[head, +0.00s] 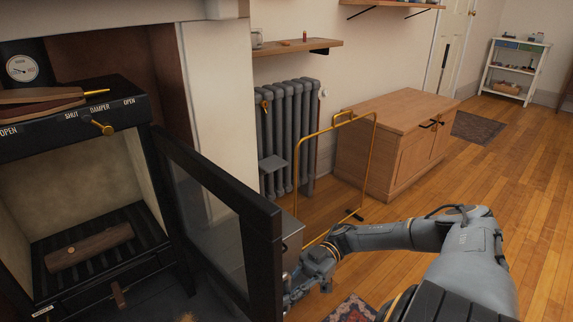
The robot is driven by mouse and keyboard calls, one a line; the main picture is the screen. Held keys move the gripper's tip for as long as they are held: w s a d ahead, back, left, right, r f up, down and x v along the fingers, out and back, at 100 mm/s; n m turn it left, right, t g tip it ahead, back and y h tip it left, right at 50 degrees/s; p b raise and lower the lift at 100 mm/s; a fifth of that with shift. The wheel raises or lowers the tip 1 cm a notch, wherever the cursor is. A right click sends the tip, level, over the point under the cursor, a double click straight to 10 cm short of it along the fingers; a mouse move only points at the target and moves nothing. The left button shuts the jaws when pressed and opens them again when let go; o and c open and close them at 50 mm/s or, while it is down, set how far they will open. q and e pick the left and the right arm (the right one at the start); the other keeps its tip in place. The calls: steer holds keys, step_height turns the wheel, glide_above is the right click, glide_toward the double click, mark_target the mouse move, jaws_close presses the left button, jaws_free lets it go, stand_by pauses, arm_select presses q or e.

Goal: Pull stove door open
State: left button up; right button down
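The black stove (75,130) stands at the left, with a pale inner chamber and a wooden log (90,246) on its grate. Its glass-paned, black-framed door (262,250) stands wide open, swung out to the right from the hinge side near the chamber. My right gripper (298,284) is at the door's free edge, low down. Its fingertips are partly hidden by the door frame, so I cannot tell whether it grips the handle or only touches the edge. The door handle is not clearly visible. My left gripper is not in view.
A brass-coloured frame (376,150) stands behind the door, before a grey radiator (287,130). A wooden cabinet (375,165) stands beyond it. A patterned rug (352,309) lies at the bottom.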

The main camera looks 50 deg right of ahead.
steer(key=shift+s+d+f, duration=0.1)
steer(key=c, duration=1.4)
jaws_free()
steer(key=shift+o, duration=0.2)
steer(key=d, duration=1.2)
steer(key=shift+s, duration=0.3)
